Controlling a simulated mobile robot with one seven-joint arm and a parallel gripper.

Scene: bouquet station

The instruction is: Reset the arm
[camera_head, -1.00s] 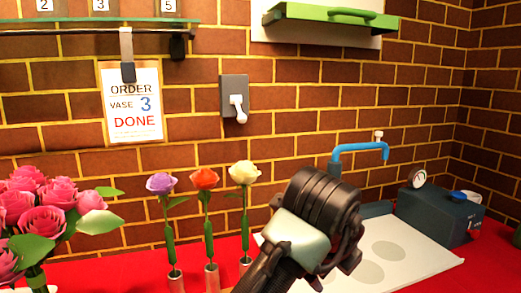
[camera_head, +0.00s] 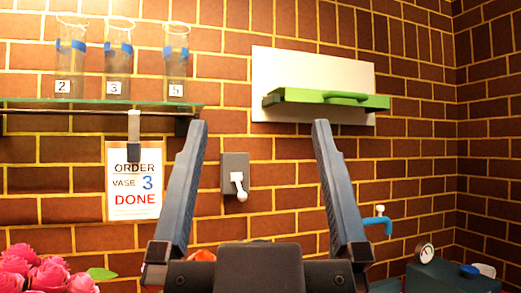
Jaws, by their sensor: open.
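My gripper (camera_head: 257,125) stands upright in the middle of the camera_head view, its two long dark fingers pointing up. The fingers are wide apart with nothing between them, and the brick wall shows through the gap. The dark palm fills the bottom centre. A bit of an orange rose (camera_head: 204,255) shows behind the palm; the rest of that flower is hidden.
A glass shelf (camera_head: 60,104) at upper left holds three numbered glass vases (camera_head: 119,60). Below hang an order card (camera_head: 134,182) reading DONE and a wall switch (camera_head: 235,175). A green-handled fixture (camera_head: 330,98), blue tap (camera_head: 378,220), gauge box (camera_head: 440,277) and pink roses (camera_head: 40,272) surround me.

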